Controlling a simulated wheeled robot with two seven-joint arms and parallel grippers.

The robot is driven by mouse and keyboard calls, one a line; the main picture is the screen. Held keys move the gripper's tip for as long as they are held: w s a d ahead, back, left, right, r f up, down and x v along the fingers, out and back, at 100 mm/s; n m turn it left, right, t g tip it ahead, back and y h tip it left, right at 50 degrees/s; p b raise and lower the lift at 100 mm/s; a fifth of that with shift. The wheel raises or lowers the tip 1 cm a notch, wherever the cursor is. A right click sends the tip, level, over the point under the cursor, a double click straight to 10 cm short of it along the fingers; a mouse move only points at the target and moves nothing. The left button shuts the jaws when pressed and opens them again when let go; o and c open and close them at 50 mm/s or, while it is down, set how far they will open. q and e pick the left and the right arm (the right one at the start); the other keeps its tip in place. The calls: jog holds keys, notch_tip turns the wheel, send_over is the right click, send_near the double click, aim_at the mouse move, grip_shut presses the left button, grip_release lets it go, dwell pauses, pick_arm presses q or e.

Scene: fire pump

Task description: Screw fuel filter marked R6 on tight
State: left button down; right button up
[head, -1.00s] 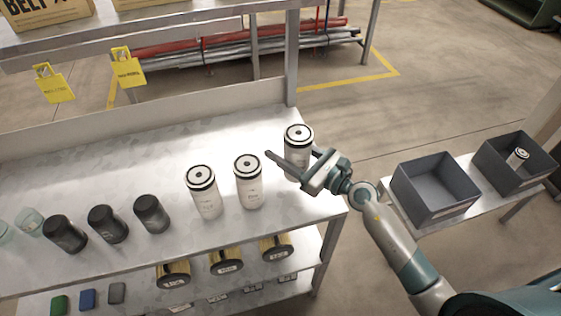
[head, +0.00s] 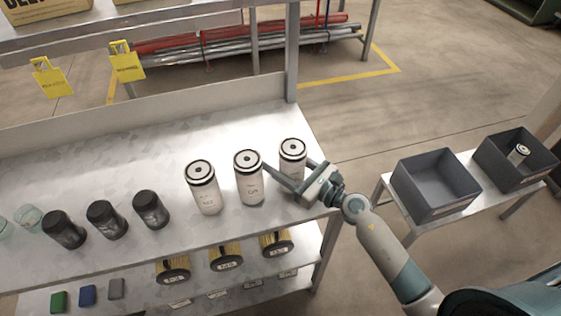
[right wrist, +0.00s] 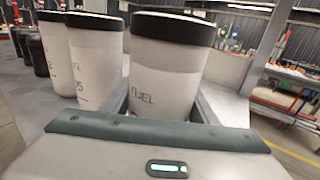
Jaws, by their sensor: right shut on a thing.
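Three white canister filters with black-rimmed tops stand on the metal bench: a left one (head: 205,188), a middle one (head: 248,180) and a right one (head: 292,153). My right gripper (head: 287,172) is shut on the right canister, with its fingers on either side of it. In the right wrist view this canister (right wrist: 165,75) is upright between the fingers and shows part of the word FUEL; its lower part is hidden behind the gripper. I cannot read an R6 mark on any of them. My left gripper is not in view.
Several black filters (head: 107,220) stand left on the bench. Yellow filters (head: 225,256) sit on the shelf below. The bench behind the canisters is clear.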

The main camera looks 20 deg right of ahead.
dwell(0.3)
jog(key=shift+f, duration=0.15)
jog(key=o, duration=1.4)
jog(key=shift+o, duration=0.2)
jog(key=shift+f, duration=0.1)
jog(key=shift+s+d+f+b, duration=0.15)
jog(key=shift+s+d+b, duration=0.2)
jog(key=shift+s+b, duration=0.2)
jog(key=b+v, duration=0.7)
jog(key=v, duration=0.7)
jog(key=shift+s+d, duration=0.15)
jog(key=shift+d, duration=0.25)
jog(key=shift+s+d+r+b, duration=0.35)
jog(key=shift+s+d, duration=0.1)
jog(key=shift+s, duration=0.15)
jog(key=shift+r, duration=0.1)
